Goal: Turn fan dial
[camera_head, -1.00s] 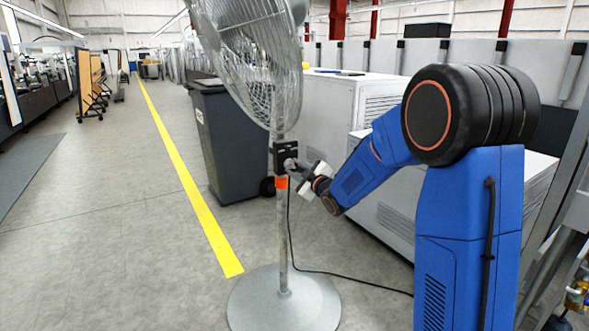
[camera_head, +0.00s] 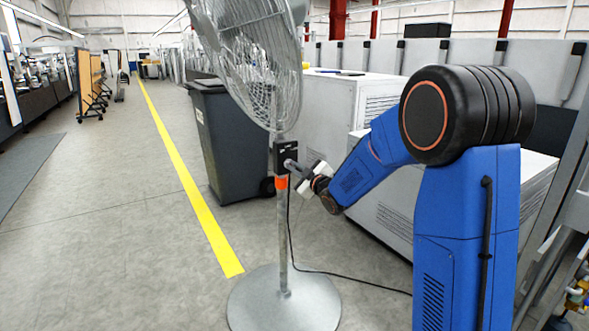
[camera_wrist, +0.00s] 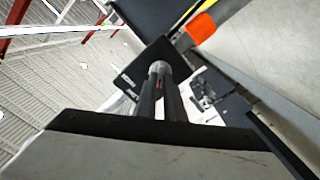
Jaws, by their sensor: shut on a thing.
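The pedestal fan (camera_head: 262,70) has a round silver cage on a pole, with a black control box (camera_head: 285,155) below the cage and an orange collar (camera_head: 281,183) under the box. My gripper (camera_head: 293,165) reaches the box from the right. In the wrist view, my gripper's two dark fingers (camera_wrist: 160,82) are close together on the grey dial (camera_wrist: 159,67) on the face of the black box (camera_wrist: 130,75). The fingers hide part of the dial. The orange collar also shows in the wrist view (camera_wrist: 201,28).
A dark wheeled bin (camera_head: 238,140) stands behind the fan. White machine cabinets (camera_head: 335,115) stand to the right, behind my arm. A black cord (camera_head: 350,279) runs from the pole across the floor, near the round fan base (camera_head: 285,305). Floor at the left is clear.

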